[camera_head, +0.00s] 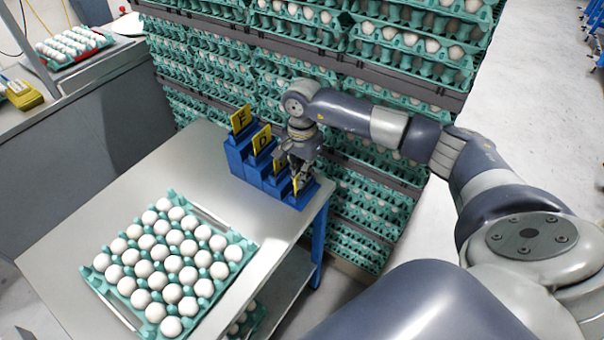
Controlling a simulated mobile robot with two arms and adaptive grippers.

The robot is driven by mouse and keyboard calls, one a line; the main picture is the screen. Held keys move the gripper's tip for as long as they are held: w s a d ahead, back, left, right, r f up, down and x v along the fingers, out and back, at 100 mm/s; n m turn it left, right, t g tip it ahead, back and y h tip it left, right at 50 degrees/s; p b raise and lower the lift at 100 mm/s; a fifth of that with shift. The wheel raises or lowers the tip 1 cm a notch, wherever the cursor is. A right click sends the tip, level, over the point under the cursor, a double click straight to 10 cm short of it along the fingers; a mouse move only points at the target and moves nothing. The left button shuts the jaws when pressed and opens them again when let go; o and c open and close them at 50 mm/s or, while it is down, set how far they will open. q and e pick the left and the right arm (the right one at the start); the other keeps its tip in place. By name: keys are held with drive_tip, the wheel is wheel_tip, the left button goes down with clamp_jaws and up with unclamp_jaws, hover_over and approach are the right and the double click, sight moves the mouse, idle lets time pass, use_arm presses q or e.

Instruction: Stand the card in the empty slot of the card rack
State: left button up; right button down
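The blue card rack (237,160) stands at the table's far right corner, stepping down toward the right. Yellow cards marked E (240,118) and D (261,138) stand upright in its upper steps. A third yellow card (280,164) stands in the following step, partly covered by my gripper. Another yellow card (296,184) shows as a narrow strip at the lowest step, between or beside the fingertips of my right gripper (299,176). The gripper points down there; whether its fingers are closed on this card is too small to tell. My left gripper is out of view.
A green tray of white eggs (245,244) lies on the grey table (110,215). Tall stacks of egg trays (340,205) stand right behind the rack and arm. A side counter (90,72) at left holds another egg tray. The table between tray and rack is clear.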

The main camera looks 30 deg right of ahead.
drive_tip(key=shift+f, duration=0.3)
drive_tip(key=c, duration=1.7)
unclamp_jaws()
